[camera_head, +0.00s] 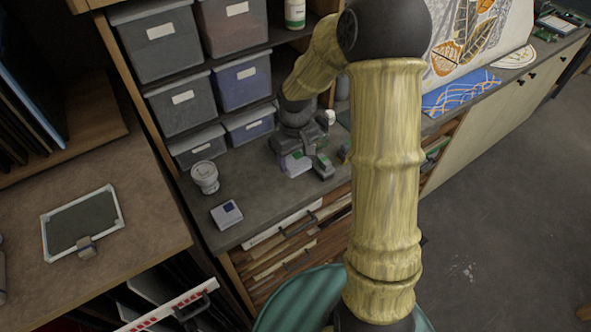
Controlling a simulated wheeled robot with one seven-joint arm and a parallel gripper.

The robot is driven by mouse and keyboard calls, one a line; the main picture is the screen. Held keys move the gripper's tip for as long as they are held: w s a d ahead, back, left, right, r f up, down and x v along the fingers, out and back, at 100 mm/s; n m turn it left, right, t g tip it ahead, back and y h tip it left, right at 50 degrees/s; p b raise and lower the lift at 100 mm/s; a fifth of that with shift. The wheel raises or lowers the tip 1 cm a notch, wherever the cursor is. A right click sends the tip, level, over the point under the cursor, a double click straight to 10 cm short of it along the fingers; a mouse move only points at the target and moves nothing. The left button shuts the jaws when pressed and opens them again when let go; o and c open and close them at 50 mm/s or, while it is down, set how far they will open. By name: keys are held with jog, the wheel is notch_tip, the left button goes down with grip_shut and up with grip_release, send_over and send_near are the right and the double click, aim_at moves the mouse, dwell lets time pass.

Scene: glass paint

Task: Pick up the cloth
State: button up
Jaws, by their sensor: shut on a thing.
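My gripper (307,166) is low over the grey counter (262,198), in front of the storage bins. It is shut on a small pale, whitish-lilac thing that looks like the cloth (293,166). The cloth shows mostly at the left of the jaws, at or just above the counter top; I cannot tell whether it still touches the counter. The gripper's fingers hide part of it, and its full shape is too small to make out.
Lidded bins (180,105) fill the shelves behind. A blue patterned sheet (460,93) lies at the right. Drawers (290,245) are below the counter.

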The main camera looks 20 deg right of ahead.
jog(key=shift+r, duration=0.4)
jog(key=shift+o, duration=1.2)
jog(key=shift+c, duration=0.6)
jog(key=shift+w, duration=0.1)
